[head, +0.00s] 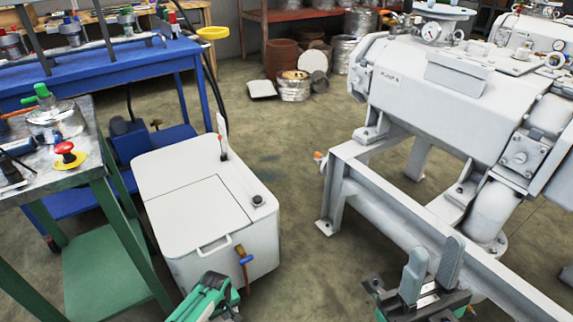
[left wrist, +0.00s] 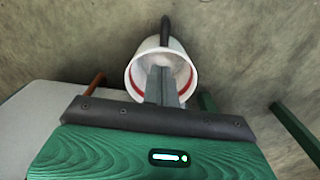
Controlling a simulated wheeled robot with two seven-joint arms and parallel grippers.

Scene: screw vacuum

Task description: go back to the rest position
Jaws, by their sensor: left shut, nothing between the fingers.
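My left gripper (left wrist: 165,82) shows in the left wrist view with its grey fingers together and nothing between them. Its green housing shows at the bottom edge of the head view; the fingertips cannot be made out there. My right gripper (head: 432,272) is at the lower right of the head view, its two grey fingers upright and apart with an empty gap. It appears in front of the grey machine's frame (head: 395,215).
A white lidded box (head: 200,205) stands on the floor at centre left. A blue bench (head: 100,75) and green-legged table (head: 90,130) are at left. The grey machine (head: 430,90) fills the right. In the left wrist view, a white bucket (left wrist: 135,78) lies behind the fingertips. Floor between is clear.

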